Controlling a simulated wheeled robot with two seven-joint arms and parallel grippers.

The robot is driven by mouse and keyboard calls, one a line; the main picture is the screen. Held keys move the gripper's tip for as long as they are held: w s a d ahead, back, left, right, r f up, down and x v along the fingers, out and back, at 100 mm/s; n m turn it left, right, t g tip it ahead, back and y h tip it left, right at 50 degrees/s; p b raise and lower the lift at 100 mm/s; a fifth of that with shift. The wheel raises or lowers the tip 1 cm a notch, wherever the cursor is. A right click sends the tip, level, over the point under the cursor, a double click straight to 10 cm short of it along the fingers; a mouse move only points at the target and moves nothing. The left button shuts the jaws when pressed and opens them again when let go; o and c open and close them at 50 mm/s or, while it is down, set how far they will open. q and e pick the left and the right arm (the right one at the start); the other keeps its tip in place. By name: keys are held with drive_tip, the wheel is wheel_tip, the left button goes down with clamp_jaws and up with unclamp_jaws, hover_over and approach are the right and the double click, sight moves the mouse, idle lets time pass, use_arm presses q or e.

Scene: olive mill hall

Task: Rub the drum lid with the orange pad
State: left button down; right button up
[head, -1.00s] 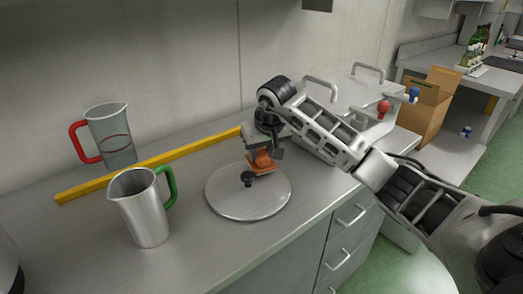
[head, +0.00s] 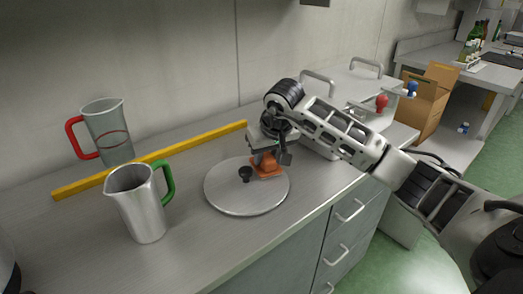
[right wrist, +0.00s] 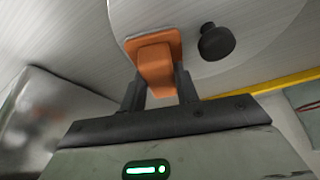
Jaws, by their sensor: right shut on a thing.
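The drum lid (head: 232,200) is a round grey metal disc lying flat on the counter, with a black knob (head: 245,174) at its middle. My right gripper (head: 265,153) is shut on the orange pad (head: 268,169) by its raised grip. The pad is over the lid's back right part, beside the knob and near the rim; it looks to be resting on the lid. In the right wrist view the pad (right wrist: 155,62) sits between the fingers, the knob (right wrist: 216,42) is apart from it, and the lid (right wrist: 265,22) shows behind. My left gripper is not in view.
A steel jug (head: 142,208) with a green handle stands left of the lid. A clear jug (head: 110,135) with a red handle stands behind it. A yellow bar (head: 150,160) lies along the counter behind the lid. Bare counter lies in front.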

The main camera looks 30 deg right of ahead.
drive_tip(key=shift+s, duration=0.55)
drive_tip(key=shift+f, duration=0.2)
drive_tip(key=shift+w+a, duration=0.15)
drive_tip(key=shift+w, duration=1.8)
wheel_tip(320, 180, up, 5)
drive_tip(key=p, duration=0.3)
drive_tip(key=shift+f, duration=0.1)
drive_tip(key=shift+r+p, duration=0.55)
drive_tip(key=shift+r, duration=0.25)
